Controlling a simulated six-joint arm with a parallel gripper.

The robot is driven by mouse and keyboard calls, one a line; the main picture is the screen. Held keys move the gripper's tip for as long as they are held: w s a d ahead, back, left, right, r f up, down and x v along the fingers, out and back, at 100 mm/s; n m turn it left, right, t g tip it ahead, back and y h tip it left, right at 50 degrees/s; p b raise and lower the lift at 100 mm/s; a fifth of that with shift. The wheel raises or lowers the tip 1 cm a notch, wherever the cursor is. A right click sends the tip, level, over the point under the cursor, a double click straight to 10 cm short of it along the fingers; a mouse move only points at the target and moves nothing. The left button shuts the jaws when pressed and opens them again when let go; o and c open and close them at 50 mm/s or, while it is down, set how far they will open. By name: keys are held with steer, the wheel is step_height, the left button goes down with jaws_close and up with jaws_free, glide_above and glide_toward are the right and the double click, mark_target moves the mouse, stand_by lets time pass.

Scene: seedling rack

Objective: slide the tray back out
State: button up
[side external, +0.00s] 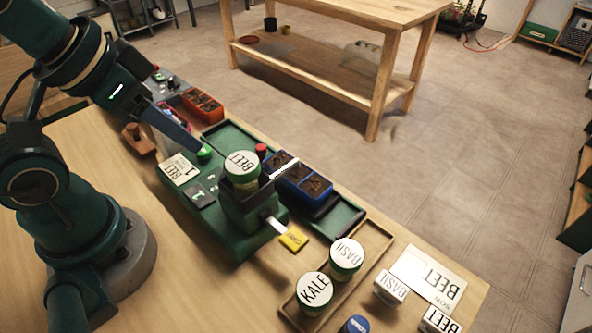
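A blue tray (317,187) with dark soil-filled cells sits on the green track (345,222), close against the right side of a green seeding machine (242,214). Part of the tray is hidden behind the machine. A jar labelled BEET (242,168) stands on top of the machine. A green button (204,152) is on the machine's base, by a BEET 1 card (180,170). My gripper (192,147) points down just left of the button, apart from the blue tray. Its fingers overlap in this view, so their opening is unclear.
Jars labelled BASIL (346,256) and KALE (315,291) stand in a wooden tray (368,262) at the front. A yellow tag (293,239) lies beside the machine. The track's near end is bare.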

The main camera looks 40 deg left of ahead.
steer(key=m+g, duration=0.6)
steer(key=m, duration=0.3)
glide_above(261, 147)
step_height(261, 147, down, 7)
steer(key=shift+f, duration=2.55)
steer(key=shift+c, duration=0.3)
jaws_close()
